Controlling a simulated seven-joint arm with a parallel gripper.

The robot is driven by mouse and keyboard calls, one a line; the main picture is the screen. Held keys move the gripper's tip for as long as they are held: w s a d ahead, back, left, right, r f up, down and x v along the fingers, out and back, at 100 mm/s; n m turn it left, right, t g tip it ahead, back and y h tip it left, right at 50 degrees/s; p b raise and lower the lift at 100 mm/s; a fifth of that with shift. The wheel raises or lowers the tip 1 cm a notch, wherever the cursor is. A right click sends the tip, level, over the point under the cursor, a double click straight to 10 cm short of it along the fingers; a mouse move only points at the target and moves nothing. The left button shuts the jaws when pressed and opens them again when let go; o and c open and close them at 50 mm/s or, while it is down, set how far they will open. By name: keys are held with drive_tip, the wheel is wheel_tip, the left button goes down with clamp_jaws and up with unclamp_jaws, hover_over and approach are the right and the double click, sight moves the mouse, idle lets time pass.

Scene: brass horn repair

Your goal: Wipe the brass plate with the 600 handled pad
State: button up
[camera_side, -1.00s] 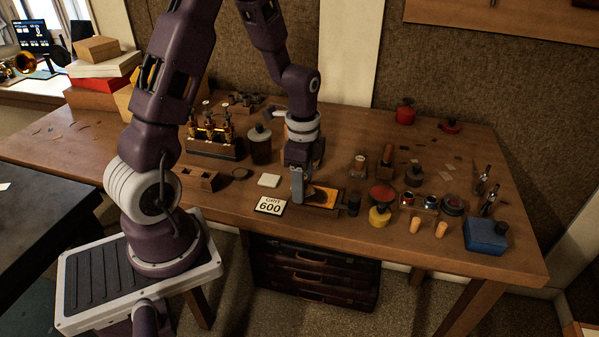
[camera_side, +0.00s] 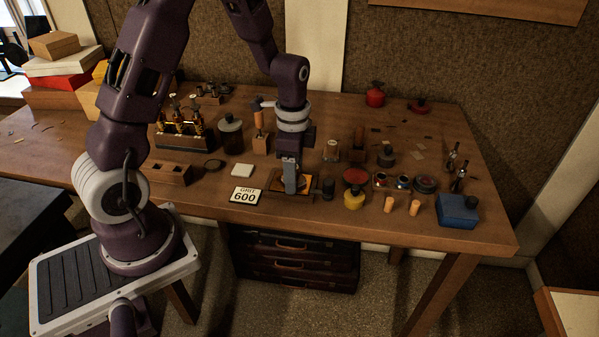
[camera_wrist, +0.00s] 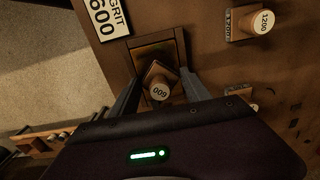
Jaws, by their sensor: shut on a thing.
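The 600 handled pad (camera_wrist: 160,87) has a round wooden handle marked 600 and shows between my fingers in the wrist view. My gripper (camera_wrist: 160,96) is shut on its handle. The brass plate (camera_wrist: 150,52) lies in a dark square frame, and the pad is over its near part; contact with the surface cannot be made out. In the side view my gripper (camera_side: 290,190) points straight down over the plate (camera_side: 304,187), and its fingers hide the pad and part of the plate.
A GRIT 600 sign (camera_side: 246,195) lies left of the plate. A dark cylinder (camera_side: 328,188) and a yellow jar (camera_side: 354,198) stand close on its right. A pad marked 1200 (camera_wrist: 259,22) is nearby in the wrist view.

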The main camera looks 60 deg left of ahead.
sight(273, 179)
drive_tip(key=shift+s+a, duration=1.65)
drive_tip(key=shift+s, duration=0.05)
drive_tip(key=shift+w+d, duration=2.6)
drive_tip(key=shift+s+a, duration=2.5)
drive_tip(key=shift+a, duration=0.05)
drive_tip(key=shift+s+a+r, duration=0.1)
drive_tip(key=shift+s+a, duration=0.05)
wheel_tip(273, 179, up, 8)
